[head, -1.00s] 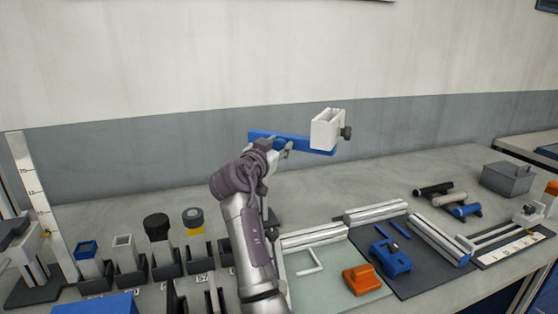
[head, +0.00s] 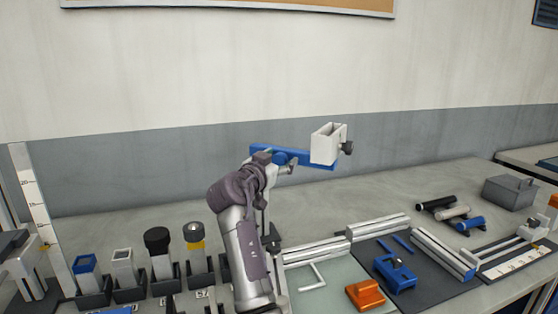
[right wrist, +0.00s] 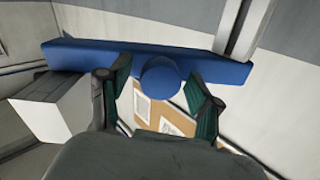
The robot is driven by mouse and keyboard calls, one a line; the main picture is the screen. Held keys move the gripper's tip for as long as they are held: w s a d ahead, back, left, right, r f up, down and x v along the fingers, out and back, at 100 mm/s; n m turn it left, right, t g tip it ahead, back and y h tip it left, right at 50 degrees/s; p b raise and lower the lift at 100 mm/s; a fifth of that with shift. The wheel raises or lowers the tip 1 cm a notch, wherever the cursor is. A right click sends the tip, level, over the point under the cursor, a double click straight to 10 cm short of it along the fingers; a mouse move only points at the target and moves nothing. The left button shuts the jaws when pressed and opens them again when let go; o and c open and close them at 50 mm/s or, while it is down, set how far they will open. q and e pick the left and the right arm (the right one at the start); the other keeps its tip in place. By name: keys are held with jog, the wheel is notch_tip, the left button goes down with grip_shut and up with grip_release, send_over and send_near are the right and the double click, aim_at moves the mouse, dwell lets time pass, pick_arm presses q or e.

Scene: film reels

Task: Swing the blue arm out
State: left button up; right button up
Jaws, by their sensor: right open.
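The blue arm (head: 311,160) is a long flat bar standing out above the bench, with an open-topped white box (head: 325,148) at its right end. A round blue knob (right wrist: 160,77) sticks out from the bar in the right wrist view. My right gripper (head: 285,165) is at the bar's near side, left of the white box. In the right wrist view its open fingers (right wrist: 160,98) are on either side of the knob, with gaps visible. The bar's left end is partly hidden behind my wrist in the head view. My left gripper is not in view.
A row of holders with blocks (head: 124,268) stands front left beside a white scale (head: 38,200). Silver rails (head: 440,252), a blue clamp (head: 395,275) and an orange block (head: 364,294) lie front right. A grey box (head: 510,193) stands at right. The bench behind is clear.

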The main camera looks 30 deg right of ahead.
jog(key=v, duration=0.7)
jog(key=shift+s+a, duration=0.15)
jog(key=shift+a, duration=0.05)
jog(key=shift+c, duration=0.2)
